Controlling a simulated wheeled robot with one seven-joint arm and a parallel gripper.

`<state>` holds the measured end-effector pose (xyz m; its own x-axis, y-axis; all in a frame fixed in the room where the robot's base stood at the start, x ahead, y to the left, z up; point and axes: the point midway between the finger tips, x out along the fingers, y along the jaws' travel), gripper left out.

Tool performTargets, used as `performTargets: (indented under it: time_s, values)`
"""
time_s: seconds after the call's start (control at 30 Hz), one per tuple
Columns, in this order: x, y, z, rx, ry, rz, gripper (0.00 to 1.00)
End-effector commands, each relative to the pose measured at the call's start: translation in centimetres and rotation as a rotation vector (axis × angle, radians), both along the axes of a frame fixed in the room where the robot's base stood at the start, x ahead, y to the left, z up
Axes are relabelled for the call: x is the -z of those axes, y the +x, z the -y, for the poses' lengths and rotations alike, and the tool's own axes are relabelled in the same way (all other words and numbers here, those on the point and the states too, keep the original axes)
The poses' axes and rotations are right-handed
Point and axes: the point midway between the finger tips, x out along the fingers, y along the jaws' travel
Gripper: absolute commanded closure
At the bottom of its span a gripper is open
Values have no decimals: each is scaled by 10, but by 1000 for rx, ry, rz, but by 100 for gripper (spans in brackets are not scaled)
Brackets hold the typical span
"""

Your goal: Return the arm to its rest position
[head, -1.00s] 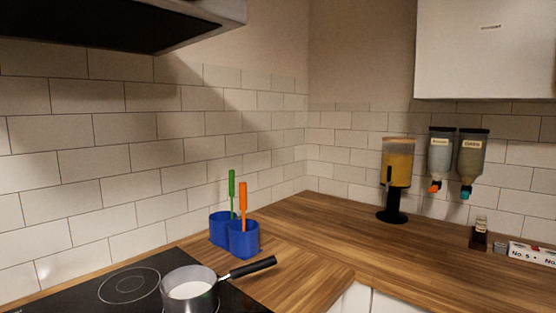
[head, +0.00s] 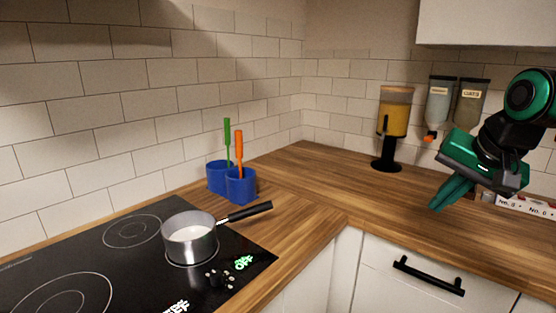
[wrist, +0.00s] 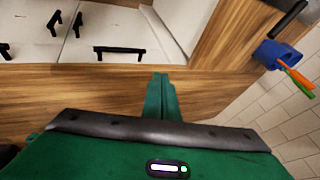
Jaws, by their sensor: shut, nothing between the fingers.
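My gripper (head: 440,203) is green and black and shows at the right of the head view, in front of the wall dispensers and above the right-hand worktop. Its fingers point down and to the left. In the wrist view the green fingers (wrist: 161,95) are together with nothing between them. My arm comes in from the right edge of the head view.
A saucepan (head: 190,247) with white contents stands on the black hob (head: 80,265). Blue holders (head: 240,188) hold a green and an orange utensil. A yellow-filled dispenser (head: 394,115) stands at the back. The worktop (head: 310,180) between is clear.

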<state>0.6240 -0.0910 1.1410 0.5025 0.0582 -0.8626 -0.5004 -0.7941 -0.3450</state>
Motion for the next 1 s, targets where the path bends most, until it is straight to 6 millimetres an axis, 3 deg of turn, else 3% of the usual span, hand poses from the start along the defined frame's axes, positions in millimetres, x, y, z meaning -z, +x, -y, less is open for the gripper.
performTargets:
  time_s: [0.03,0.2,0.4,0.5,0.6,1.0]
  values:
    - [24,-19,18,9,-24,-58,100]
    - [94,-92,61,-8,-82,-263,100]
    - [148,-171,80,-49,-84,-452,100]
    - [161,-194,82,-67,-76,-505,100]
    - [167,-205,82,-79,-71,-527,100]
    - [167,-205,82,-79,-71,-528,100]
